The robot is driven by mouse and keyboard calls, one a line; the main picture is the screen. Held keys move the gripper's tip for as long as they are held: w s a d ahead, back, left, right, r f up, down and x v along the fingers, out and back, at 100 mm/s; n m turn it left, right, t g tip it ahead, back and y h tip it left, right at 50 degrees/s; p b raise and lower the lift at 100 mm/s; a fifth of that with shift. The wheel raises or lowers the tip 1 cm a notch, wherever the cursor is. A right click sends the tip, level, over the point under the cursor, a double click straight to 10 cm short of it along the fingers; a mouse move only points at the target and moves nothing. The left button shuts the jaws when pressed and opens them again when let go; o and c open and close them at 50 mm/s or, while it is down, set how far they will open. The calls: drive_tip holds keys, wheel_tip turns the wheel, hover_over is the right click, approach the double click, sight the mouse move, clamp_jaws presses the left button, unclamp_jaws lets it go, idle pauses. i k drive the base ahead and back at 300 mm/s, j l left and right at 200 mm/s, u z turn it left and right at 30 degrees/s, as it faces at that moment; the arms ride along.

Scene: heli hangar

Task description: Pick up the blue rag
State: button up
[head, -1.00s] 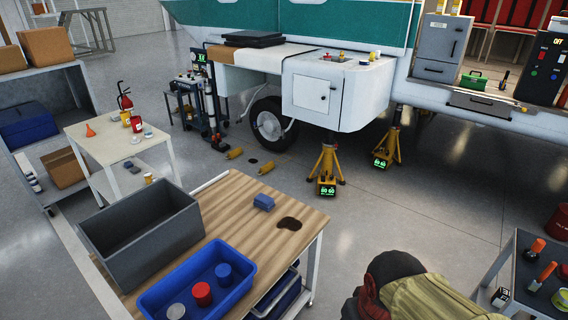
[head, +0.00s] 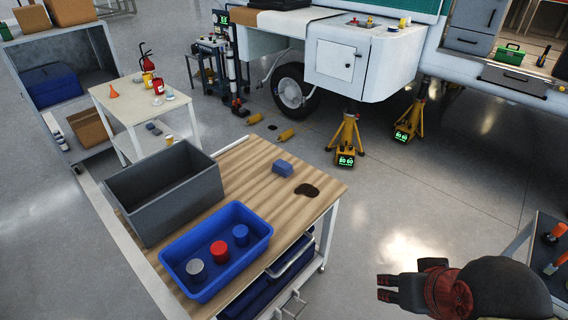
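The blue rag (head: 282,169) looks like a small folded blue block. It lies on the wooden workbench top (head: 240,175), near its far edge, beside a dark brown stain. My gripper (head: 408,275), dark with reddish parts, is at the lower right of the head view. It is over the floor, right of the workbench and well apart from the rag. Its fingers look spread, with nothing visible between them.
A grey bin (head: 165,190) and a blue tray (head: 215,250) with blue, red and grey cylinders stand on the workbench, left of and nearer than the rag. A dark stain (head: 306,190) lies right of it. Yellow jack stands (head: 346,140) stand on the floor beyond.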

sight(285, 169)
drive_tip(key=i+l+u, duration=0.1)
drive_tip(key=i+l, duration=0.15)
drive_tip(key=i, duration=0.3)
drive_tip(key=i+l+u, duration=0.1)
drive_tip(key=i+l, duration=0.15)
drive_tip(key=i, duration=0.3)
drive_tip(key=i+l+u, duration=0.1)
drive_tip(key=i+l, duration=0.2)
drive_tip(key=i, duration=0.25)
drive_tip(key=i+l+u, duration=0.1)
drive_tip(key=i+l, duration=0.3)
drive_tip(key=i, duration=0.15)
